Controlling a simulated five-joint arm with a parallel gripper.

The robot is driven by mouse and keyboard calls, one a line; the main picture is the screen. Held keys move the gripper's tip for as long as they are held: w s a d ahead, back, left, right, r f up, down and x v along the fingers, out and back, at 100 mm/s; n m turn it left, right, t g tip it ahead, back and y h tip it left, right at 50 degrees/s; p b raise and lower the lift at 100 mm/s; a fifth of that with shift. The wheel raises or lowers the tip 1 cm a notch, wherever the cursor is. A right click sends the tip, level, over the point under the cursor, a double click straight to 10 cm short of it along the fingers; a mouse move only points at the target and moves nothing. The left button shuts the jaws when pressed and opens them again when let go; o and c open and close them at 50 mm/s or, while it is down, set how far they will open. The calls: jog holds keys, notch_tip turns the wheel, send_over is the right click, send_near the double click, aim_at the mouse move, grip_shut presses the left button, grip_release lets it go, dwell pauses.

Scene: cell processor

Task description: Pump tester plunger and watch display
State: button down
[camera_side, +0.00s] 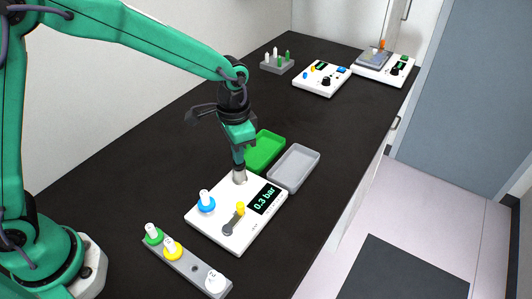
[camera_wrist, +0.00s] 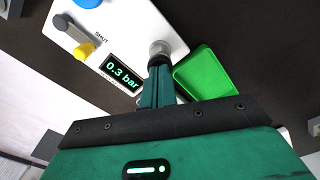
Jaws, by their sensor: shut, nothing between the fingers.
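The white tester (camera_side: 220,228) lies on the black bench; it also shows in the wrist view (camera_wrist: 150,22). Its display (camera_side: 264,199) reads 0.3 bar, and the wrist view's display (camera_wrist: 122,73) reads the same. The plunger (camera_side: 240,178) is a short metal cylinder at the tester's back edge. My gripper (camera_side: 239,167) is shut and points down directly over the plunger, its tips at or touching the top; in the wrist view my gripper (camera_wrist: 158,62) partly covers it. A grey lever with a yellow end (camera_side: 234,220) lies near a SHUT label (camera_wrist: 101,37). A white-topped blue fitting (camera_side: 205,203) sits at the left corner.
A green tray (camera_side: 265,149) and a grey tray (camera_side: 296,167) stand behind the tester. A holder (camera_side: 189,265) with green, yellow and white fittings lies in front. Two white devices (camera_side: 322,78) and a rack of pegs (camera_side: 277,64) stand at the back. The mid bench is clear.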

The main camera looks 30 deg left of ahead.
jog(key=shift+f, duration=0.25)
jog(key=shift+r, duration=2.1)
jog(key=shift+f, duration=0.15)
jog(key=shift+f, duration=0.65)
jog(key=shift+f, duration=1.3)
jog(key=shift+r, duration=0.1)
jog(key=shift+r, duration=2)
